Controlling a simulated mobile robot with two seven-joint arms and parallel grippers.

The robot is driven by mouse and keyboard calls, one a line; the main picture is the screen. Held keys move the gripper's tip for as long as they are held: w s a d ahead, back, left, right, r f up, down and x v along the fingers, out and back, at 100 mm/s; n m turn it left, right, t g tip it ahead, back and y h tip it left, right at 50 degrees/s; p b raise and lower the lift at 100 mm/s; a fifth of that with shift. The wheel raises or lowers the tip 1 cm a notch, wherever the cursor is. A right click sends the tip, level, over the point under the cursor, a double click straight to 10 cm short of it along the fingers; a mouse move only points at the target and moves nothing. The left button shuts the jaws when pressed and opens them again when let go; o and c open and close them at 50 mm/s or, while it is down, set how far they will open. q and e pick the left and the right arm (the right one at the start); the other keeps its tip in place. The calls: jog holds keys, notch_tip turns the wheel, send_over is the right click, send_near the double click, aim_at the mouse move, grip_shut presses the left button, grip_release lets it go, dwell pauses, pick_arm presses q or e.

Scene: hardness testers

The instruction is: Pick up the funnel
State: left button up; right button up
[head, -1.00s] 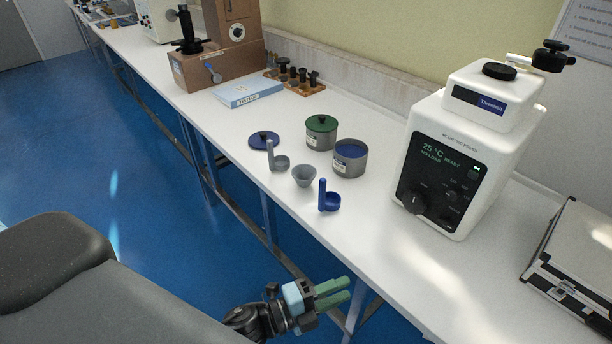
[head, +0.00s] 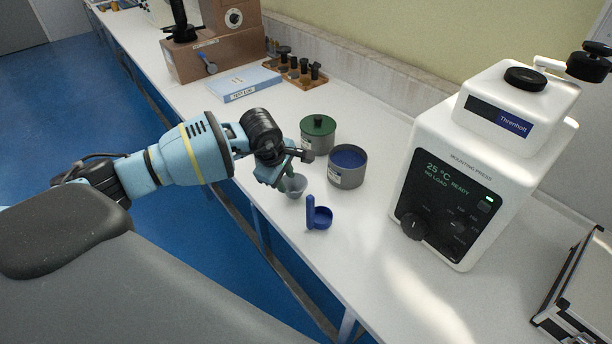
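The funnel (head: 295,188), a small grey cone-shaped cup, stands on the white bench, partly covered by my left gripper. My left gripper (head: 285,175) reaches in from the left and points down at the funnel's left and back rim. My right gripper is not in view.
A blue scoop (head: 319,216) stands just in front of the funnel. An open grey tin with blue contents (head: 347,166) and a green-lidded tin (head: 318,134) stand behind. A white mounting press (head: 470,170) is at right.

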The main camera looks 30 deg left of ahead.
aim_at(294, 189)
pick_arm(q)
jog(key=x, duration=0.3)
jog(key=a+x, duration=0.1)
jog(key=x, duration=0.2)
jog(key=shift+a+f, duration=0.15)
jog(key=shift+f, duration=0.25)
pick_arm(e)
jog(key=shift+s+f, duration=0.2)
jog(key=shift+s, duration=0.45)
pick_arm(q)
grip_shut()
